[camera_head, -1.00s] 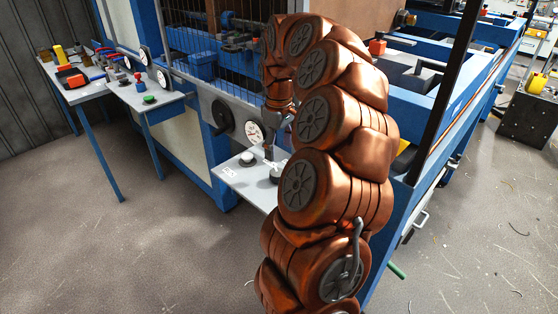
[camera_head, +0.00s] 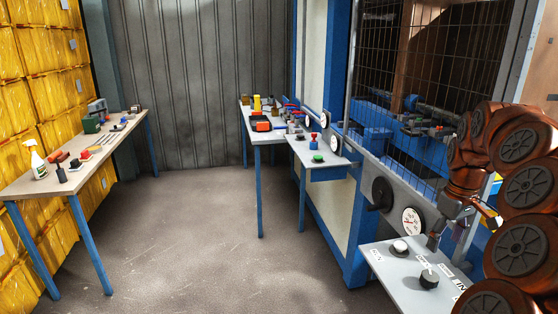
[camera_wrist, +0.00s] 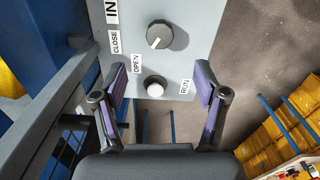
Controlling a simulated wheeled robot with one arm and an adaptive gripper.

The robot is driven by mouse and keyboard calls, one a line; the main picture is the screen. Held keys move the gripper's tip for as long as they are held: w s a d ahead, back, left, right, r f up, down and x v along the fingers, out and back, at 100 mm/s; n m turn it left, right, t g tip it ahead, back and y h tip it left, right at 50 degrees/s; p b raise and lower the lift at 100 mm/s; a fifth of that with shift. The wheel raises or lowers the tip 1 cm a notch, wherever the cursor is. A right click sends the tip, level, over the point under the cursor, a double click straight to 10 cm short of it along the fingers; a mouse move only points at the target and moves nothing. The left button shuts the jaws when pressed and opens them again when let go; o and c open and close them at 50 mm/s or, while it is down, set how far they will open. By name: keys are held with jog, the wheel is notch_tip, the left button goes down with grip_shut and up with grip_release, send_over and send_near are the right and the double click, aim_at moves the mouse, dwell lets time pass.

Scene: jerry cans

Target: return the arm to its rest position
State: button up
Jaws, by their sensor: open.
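My gripper (camera_head: 448,240) is at the right of the head view, at the end of my copper-coloured arm. It is above a light grey control panel (camera_head: 385,262). In the wrist view my gripper (camera_wrist: 161,84) has its two purple-padded fingers wide apart, with nothing between them. Beyond them is the panel (camera_wrist: 190,20) with a dark round knob (camera_wrist: 159,36) and a white button (camera_wrist: 154,86), which shows between the fingers. The panel carries the labels CLOSE, OPEN and RUN. My arm curves up and over at the right edge, partly cut off by the frame.
A wire mesh guard (camera_head: 415,90) and a blue machine frame (camera_head: 357,225) stand close behind the panel. A round gauge (camera_head: 412,221) is beside the gripper. Two tables, a wooden-topped one (camera_head: 25,183) and a grey one (camera_head: 262,136), stand leftward. The floor between is clear.

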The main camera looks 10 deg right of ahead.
jog(key=s+a+r+n, duration=0.1)
jog(key=s+a, duration=0.1)
jog(key=a, duration=0.8)
jog(key=s+a, duration=0.2)
jog(key=a, duration=0.9)
jog(key=s+a+f, duration=0.2)
jog(key=s+a, duration=0.2)
jog(key=s, duration=0.2)
jog(key=s+a+f+m+g, duration=0.1)
jog(key=s+a+f, duration=0.2)
jog(key=s, duration=0.4)
jog(key=s+a+f+m, duration=0.1)
jog(key=s+a+f, duration=0.1)
jog(key=s+a, duration=0.2)
jog(key=shift+s+a+f+g+p, duration=0.3)
jog(key=shift+s+f+g+p, duration=0.1)
jog(key=shift+s, duration=0.75)
